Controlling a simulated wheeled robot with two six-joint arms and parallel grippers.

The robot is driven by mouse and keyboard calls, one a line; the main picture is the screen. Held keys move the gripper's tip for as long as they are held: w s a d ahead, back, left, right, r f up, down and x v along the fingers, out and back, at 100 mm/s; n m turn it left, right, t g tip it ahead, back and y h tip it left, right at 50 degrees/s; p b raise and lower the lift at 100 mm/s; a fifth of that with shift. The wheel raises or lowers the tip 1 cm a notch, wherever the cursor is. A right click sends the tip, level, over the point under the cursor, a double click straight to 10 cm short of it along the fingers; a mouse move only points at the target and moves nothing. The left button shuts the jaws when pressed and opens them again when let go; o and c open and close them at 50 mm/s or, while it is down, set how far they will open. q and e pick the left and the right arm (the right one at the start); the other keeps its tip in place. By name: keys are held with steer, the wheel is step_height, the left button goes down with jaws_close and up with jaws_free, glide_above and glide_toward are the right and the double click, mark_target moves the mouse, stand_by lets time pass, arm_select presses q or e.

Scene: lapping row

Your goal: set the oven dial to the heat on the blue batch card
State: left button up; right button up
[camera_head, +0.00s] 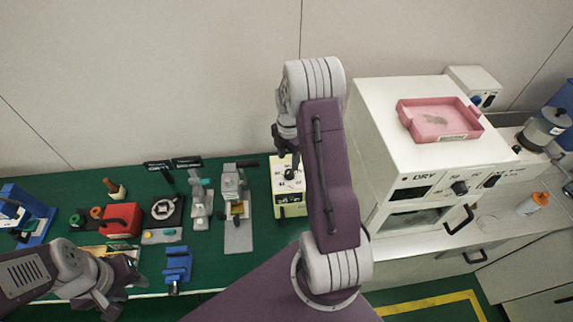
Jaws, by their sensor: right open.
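The white oven (385,130) stands at the right, marked DRY on its front. Its dark round dial (459,188) is on the upper front panel, between a dark display and a switch. The small marks around the dial are too small to read surely. I cannot make out a blue batch card. My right gripper (284,148) is open, just above a cream box with a dark knob (289,174), well left of the oven; whether it touches the knob is unclear. My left gripper (118,284) is low at the left by the bench's front edge; its jaws are unclear.
A pink tray (474,130) lies on the oven. The green bench (255,262) holds a red box (122,220), grey stands and a blue fixture (178,264). An orange-capped bottle (532,203) stands right of the oven. My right arm hides part of the bench.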

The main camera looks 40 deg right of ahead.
mark_target(289, 172)
steer(key=f, duration=0.2)
steer(key=d+f+p, duration=0.1)
steer(key=f, duration=0.2)
steer(key=w+f, duration=0.1)
steer(key=f, duration=0.1)
steer(key=shift+d+f+p, duration=0.15)
steer(key=shift+f+p, duration=0.05)
steer(key=shift+p, duration=0.2)
steer(key=shift+s+f, duration=0.1)
steer(key=shift+f, duration=0.2)
steer(key=shift+s+a, duration=0.25)
steer(key=shift+a, duration=0.15)
arm_select(q)
steer(key=shift+w+d+r, duration=0.2)
steer(key=shift+d+r, duration=0.05)
steer(key=shift+r, duration=0.3)
steer(key=shift+w+d+r, duration=0.15)
steer(key=shift+d+r, duration=0.1)
steer(key=shift+r, duration=0.3)
arm_select(e)
steer(key=shift+w+d+f, duration=0.1)
steer(key=shift+w+d, duration=0.05)
jaws_close()
